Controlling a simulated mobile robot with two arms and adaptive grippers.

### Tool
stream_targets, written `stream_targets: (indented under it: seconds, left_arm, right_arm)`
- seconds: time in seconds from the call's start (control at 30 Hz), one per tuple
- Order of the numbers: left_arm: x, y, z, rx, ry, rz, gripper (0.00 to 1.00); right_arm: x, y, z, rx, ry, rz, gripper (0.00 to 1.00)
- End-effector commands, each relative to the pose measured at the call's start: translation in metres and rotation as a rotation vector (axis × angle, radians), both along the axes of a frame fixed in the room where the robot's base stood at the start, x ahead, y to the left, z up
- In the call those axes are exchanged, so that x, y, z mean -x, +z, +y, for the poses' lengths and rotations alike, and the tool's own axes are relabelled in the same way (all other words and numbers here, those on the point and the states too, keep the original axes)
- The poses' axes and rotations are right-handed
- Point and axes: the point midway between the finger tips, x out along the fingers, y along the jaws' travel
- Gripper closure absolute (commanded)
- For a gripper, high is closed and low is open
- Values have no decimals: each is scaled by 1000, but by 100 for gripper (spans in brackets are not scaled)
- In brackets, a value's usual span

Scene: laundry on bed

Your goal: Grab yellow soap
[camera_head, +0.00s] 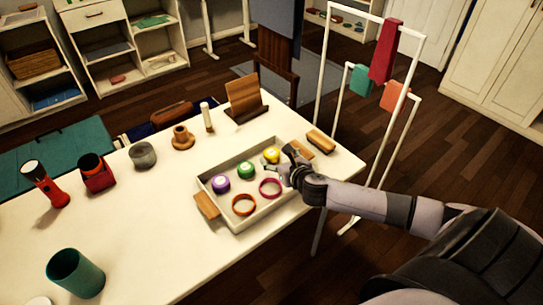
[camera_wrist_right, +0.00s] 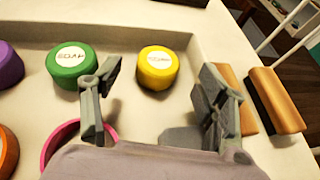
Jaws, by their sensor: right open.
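The yellow soap (camera_head: 271,155) is a round puck with a pale label. It lies in the far right corner area of a white tray (camera_head: 237,229) on the table. In the right wrist view the yellow soap (camera_wrist_right: 157,68) appears between and beyond my two fingertips, touching neither. My right gripper (camera_head: 290,165) is open and empty over the tray's right side; its fingers (camera_wrist_right: 155,85) are spread wide in the wrist view. My left gripper is not in view.
A green soap (camera_head: 246,169), a purple soap (camera_head: 220,184), an orange ring (camera_head: 243,205) and a magenta ring (camera_head: 270,188) share the tray. Wooden blocks (camera_head: 320,141) lie just outside its right side.

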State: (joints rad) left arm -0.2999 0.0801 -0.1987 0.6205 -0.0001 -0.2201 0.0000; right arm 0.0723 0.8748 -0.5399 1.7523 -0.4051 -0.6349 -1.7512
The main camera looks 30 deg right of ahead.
Motion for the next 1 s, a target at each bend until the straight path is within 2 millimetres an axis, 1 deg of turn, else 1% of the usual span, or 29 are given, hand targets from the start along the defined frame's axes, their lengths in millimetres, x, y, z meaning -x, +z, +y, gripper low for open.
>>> stream_targets:
  seconds: [0.03,0.1,0.23,0.33,0.57,1.0]
  left_arm:
    - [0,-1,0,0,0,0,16]
    - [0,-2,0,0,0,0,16]
    - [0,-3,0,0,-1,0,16]
    - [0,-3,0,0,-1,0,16]
    - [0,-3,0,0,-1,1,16]
    - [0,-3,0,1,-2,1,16]
  right_arm:
    - [-9,-3,-1,-3,-2,-1,33]
    - [-18,-8,-2,-2,-2,0,33]
    - [-30,-12,-4,-1,0,-1,33]
    - [-34,-14,-4,-1,0,0,33]
    - [-34,-14,-4,-1,1,1,34]
    - [-34,-14,-5,-1,0,1,63]
